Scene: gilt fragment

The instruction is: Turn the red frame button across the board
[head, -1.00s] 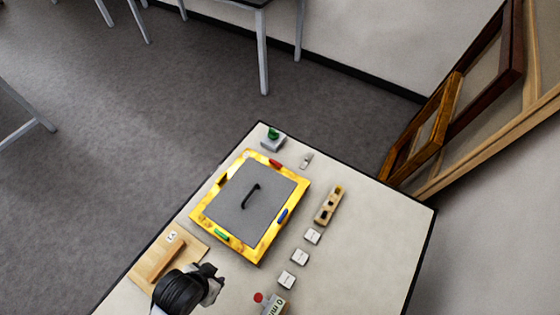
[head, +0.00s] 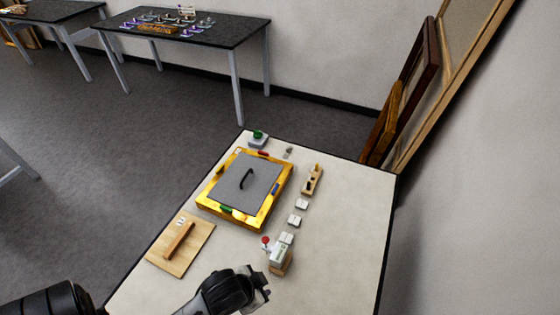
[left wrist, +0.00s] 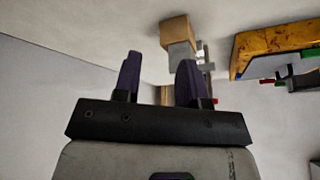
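The gilt frame (head: 207,198) lies on the white table around a grey board (head: 240,190) with a black handle (head: 246,179). The red button (head: 263,153) is on the frame's far side; its exact turn is too small to tell. A blue button (head: 276,188) is on the right side and a green one (head: 226,210) on the near side. My left gripper (head: 262,284) is above the table's near part, apart from the frame. In the left wrist view its dark fingers (left wrist: 160,78) are spread with nothing between them. My right gripper is out of view.
A grey device with a red knob (head: 279,255) stands between gripper and frame. A wooden board with a bar (head: 167,256) lies left. Small white blocks (head: 294,220) and a wooden holder (head: 313,180) line the right. A green-topped item (head: 258,138) stands at the far corner.

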